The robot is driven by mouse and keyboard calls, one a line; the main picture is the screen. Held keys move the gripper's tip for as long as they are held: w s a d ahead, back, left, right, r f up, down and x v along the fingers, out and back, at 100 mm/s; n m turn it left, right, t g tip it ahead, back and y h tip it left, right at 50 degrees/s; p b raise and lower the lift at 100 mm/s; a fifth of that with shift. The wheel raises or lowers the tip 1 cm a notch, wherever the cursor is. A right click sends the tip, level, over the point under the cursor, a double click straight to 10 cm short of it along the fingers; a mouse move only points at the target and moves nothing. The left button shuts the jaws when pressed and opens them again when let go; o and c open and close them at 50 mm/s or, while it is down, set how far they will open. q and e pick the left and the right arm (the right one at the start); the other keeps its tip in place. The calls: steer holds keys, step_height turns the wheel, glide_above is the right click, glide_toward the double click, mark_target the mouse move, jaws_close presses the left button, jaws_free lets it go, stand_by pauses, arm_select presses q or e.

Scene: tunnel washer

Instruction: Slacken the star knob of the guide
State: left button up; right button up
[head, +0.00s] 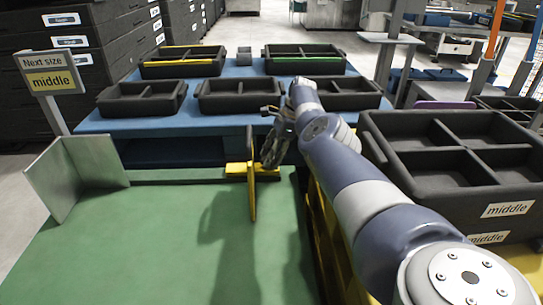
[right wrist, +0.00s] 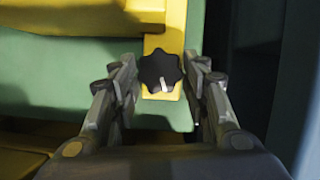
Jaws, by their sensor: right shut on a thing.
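The guide (head: 252,187) is a yellow upright plate on a yellow bracket at the far right edge of the green belt. In the right wrist view, the black star knob (right wrist: 160,71) with a pale pointer mark sits on the yellow bracket (right wrist: 165,40). The mark points down and slightly right. In the head view the knob is hidden behind the gripper. My left gripper is not in view.
A sign (head: 53,82) reads "Next size middle". A grey angled plate (head: 92,165) stands on the belt at left. Several dark trays stand on the blue table (head: 140,125) behind. A large dark crate (head: 510,211) labelled "middle" stands right of my arm.

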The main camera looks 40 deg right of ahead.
steer(key=o, duration=0.8)
steer(key=shift+v, duration=3.75)
